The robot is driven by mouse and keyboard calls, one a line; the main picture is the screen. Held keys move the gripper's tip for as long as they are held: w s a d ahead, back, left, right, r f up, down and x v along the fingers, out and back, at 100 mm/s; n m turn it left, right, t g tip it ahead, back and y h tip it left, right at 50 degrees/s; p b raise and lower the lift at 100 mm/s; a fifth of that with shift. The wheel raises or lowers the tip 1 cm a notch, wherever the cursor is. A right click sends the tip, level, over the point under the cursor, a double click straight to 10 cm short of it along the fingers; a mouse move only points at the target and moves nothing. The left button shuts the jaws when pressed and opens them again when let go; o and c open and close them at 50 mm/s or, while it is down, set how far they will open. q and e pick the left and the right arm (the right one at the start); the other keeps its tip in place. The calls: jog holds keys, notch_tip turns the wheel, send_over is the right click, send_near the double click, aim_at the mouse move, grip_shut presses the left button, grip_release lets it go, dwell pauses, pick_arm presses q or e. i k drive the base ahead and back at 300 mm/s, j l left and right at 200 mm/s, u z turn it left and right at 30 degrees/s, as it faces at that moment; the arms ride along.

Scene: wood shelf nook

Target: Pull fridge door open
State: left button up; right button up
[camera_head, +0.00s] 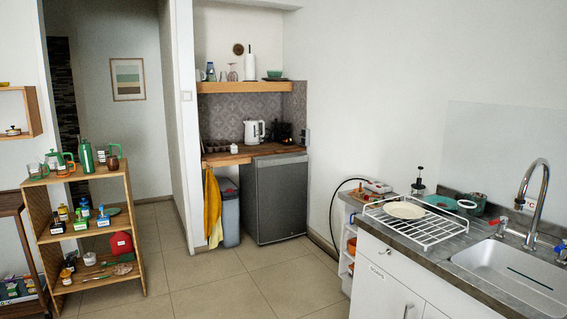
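A small grey fridge (277,199) stands under the wooden counter in the nook at the middle back. Its front door looks shut. No handle can be made out on the door at this distance. The fridge is some way off across the tiled floor. Neither of my grippers shows in the head view.
A wooden shelf (134,195) with cups and bottles stands at the left. A grey bin (229,212) and a yellow towel (212,203) are left of the fridge. A sink counter (430,258) with a dish rack (415,226) fills the right. Tiled floor (235,280) between is clear.

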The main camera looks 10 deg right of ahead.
aim_at(282, 182)
jog(key=i+z, duration=0.2)
jog(key=i, duration=3.45)
jog(key=i+z, duration=0.15)
jog(key=i, duration=0.55)
jog(key=i+j+z, duration=0.1)
jog(key=i, duration=0.65)
jog(key=i+j+z, duration=0.2)
jog(key=i+z, duration=0.2)
jog(key=i+j+z, duration=0.45)
jog(key=i, duration=0.15)
